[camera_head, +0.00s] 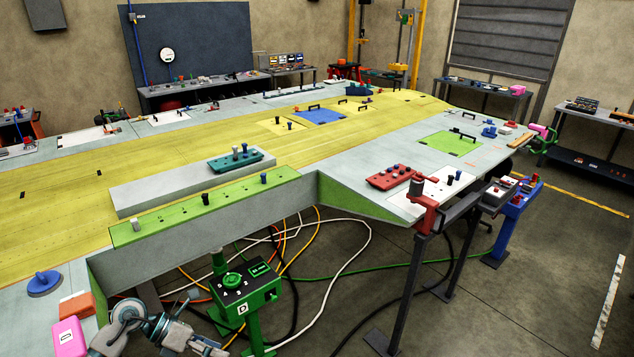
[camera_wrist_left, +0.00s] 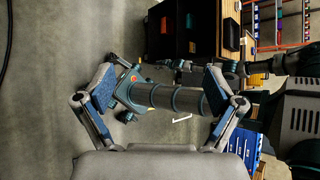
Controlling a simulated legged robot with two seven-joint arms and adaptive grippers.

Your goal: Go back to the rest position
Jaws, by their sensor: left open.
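My left gripper (camera_wrist_left: 160,82) shows in the left wrist view with its two blue-padded fingers spread wide apart. No object is held between the fingers. A banded teal and grey cylindrical part stands beyond them; I cannot tell whether they touch it. In the head view, grey and teal arm parts of mine show at the bottom left, beside the wing jig's near edge. The fingers are hard to make out there. My right gripper is not in view.
The long wing jig (camera_head: 60,215) fills the left and middle. A green pedestal with a control box (camera_head: 245,287) stands close to my arm. A pink block (camera_head: 69,338) and an orange block (camera_head: 77,305) lie on the jig's near corner. Cables cross the floor.

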